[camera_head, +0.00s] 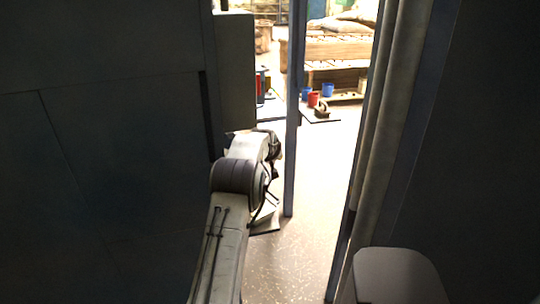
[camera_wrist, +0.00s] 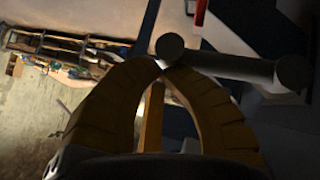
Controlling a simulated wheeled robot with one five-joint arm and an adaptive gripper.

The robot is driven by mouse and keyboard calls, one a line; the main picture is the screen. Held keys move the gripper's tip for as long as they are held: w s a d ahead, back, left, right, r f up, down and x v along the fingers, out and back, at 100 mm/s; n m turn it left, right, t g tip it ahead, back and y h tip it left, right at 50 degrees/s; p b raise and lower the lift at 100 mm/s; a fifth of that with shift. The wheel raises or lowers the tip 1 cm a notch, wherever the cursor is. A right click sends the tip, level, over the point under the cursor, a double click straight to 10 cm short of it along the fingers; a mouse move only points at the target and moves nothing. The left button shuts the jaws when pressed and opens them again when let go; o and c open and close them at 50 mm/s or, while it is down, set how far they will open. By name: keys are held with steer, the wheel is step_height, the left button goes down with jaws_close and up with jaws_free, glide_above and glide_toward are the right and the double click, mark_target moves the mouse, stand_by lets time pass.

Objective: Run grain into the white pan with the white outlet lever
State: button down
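In the wrist view my gripper (camera_wrist: 163,70) shows two brownish-yellow fingers whose tips come together, with no object seen between them. A grey bar with round ends (camera_wrist: 230,66) lies just beyond the fingertips, its left end right by them. I cannot tell whether the tips touch it, or whether it is the white outlet lever, as the light is dim. In the head view my arm reaches forward beside a dark panel, and my fingers are hidden. I cannot make out the white pan in either view.
Dark panels (camera_head: 110,150) close in on the left, and a pale upright (camera_head: 385,120) stands on the right. A thin post (camera_head: 292,120) stands in the gap. Beyond are blue (camera_head: 327,90) and red (camera_head: 313,99) buckets and a wooden rack (camera_head: 335,50). Speckled floor (camera_head: 300,250) is clear between.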

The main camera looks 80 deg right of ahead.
steer(key=f+b, duration=0.4)
steer(key=shift+s+d+f, duration=0.1)
steer(key=shift+s+f, duration=0.2)
steer(key=shift+f, duration=0.05)
steer(key=shift+w+f, duration=0.1)
stand_by(0.5)
steer(key=v, duration=1.2)
stand_by(0.5)
